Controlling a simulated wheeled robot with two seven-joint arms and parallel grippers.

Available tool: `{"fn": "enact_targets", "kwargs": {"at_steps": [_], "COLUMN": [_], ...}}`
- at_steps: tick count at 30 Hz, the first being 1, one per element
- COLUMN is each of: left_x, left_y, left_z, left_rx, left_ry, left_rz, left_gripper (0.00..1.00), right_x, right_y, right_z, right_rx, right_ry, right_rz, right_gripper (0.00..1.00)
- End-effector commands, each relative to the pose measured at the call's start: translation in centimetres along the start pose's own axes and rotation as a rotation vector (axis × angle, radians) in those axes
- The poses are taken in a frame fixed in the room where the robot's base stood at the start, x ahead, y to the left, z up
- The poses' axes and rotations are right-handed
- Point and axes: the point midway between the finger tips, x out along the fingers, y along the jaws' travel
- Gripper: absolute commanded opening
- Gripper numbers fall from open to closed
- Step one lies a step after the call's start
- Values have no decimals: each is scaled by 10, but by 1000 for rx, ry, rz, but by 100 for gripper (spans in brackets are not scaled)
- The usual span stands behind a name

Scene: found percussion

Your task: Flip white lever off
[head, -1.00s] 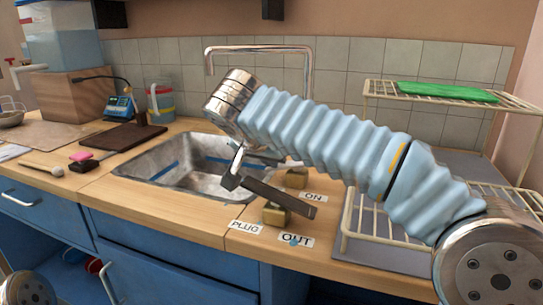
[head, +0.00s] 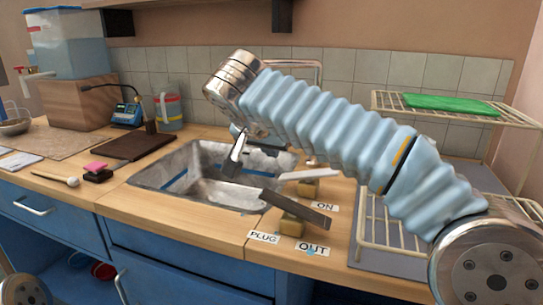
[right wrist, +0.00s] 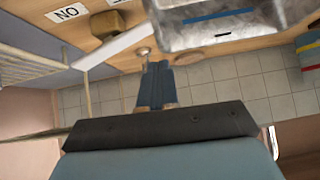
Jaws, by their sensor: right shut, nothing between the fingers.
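The white lever (head: 302,175) sits on a small brass block at the right rim of the sink, beside the ON label (head: 325,207). It lies nearly level in the head view, its left end reaching toward the basin. In the right wrist view the white lever (right wrist: 93,50) is left of the fingers, apart from them. My right gripper (head: 235,157) is shut and empty over the basin, left of the lever; its fingers show in the right wrist view (right wrist: 155,85). My left gripper is out of view.
A dark lever (head: 294,207) on another brass block stands in front, near the PLUG (head: 263,238) and OUT (head: 312,250) labels. A wire dish rack (head: 372,232) is to the right. The steel sink (head: 180,168) is open below my gripper, with a faucet behind.

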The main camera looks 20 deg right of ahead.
Motion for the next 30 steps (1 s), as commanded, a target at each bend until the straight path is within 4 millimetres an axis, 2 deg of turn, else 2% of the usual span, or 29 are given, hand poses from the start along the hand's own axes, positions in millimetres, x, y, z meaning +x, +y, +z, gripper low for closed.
{"fn": "enact_targets", "kwargs": {"at_steps": [6, 12, 30], "left_x": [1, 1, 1], "left_y": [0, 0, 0], "left_z": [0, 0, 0], "left_rx": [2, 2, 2], "left_ry": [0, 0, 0], "left_rz": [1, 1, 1], "left_gripper": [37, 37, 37], "right_x": [-42, -66, -72], "right_y": [-11, -16, -17], "right_z": [2, 2, 2], "right_rx": [2, 2, 3], "right_ry": [1, 1, 1], "right_rz": [-1, 2, 3], "right_gripper": [0, 0, 0]}}
